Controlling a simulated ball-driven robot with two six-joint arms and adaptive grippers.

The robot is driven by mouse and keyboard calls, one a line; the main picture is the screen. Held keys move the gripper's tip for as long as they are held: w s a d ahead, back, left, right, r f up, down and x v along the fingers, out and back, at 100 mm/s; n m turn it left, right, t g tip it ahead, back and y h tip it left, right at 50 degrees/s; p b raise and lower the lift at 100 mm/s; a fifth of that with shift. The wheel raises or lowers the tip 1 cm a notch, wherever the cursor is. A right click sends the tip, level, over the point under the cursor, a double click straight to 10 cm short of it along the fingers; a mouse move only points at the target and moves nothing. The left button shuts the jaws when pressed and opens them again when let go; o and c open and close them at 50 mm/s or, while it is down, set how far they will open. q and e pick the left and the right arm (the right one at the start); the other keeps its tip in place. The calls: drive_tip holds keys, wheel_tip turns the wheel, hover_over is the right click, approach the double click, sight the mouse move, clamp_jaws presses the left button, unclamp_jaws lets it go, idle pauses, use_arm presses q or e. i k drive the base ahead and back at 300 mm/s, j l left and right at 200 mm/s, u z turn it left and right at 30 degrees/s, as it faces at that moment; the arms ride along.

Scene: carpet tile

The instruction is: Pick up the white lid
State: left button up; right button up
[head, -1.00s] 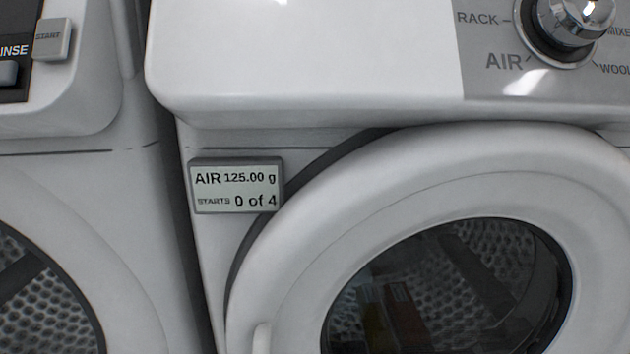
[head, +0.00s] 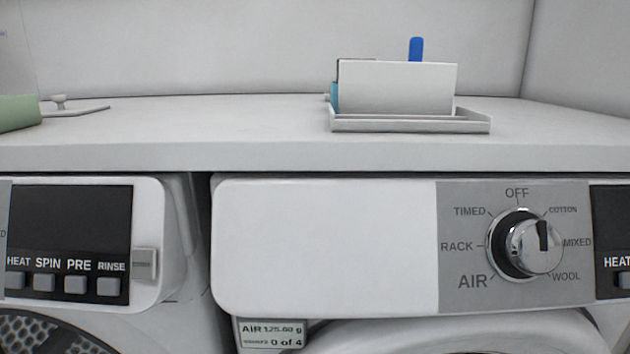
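A flat, pale lid with a small knob (head: 82,108) lies on the white counter (head: 240,125) at the left of the head view. It looks white to light grey, and its left part is hidden behind a green object. Neither of my grippers is in view.
The green rounded object (head: 17,113) is cut off by the left edge. A white tray (head: 410,125) holds a white box-like holder (head: 398,88), with a blue item (head: 416,49) sticking up. The counter between lid and tray is clear. Below are a dial (head: 535,246) and buttons (head: 76,285).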

sight(60, 112)
drive_tip(key=u, duration=1.55)
drive_tip(key=i+j+z, duration=0.3)
drive_tip(key=z, duration=0.15)
drive_tip(key=i+j, duration=0.05)
drive_tip(key=i, duration=0.05)
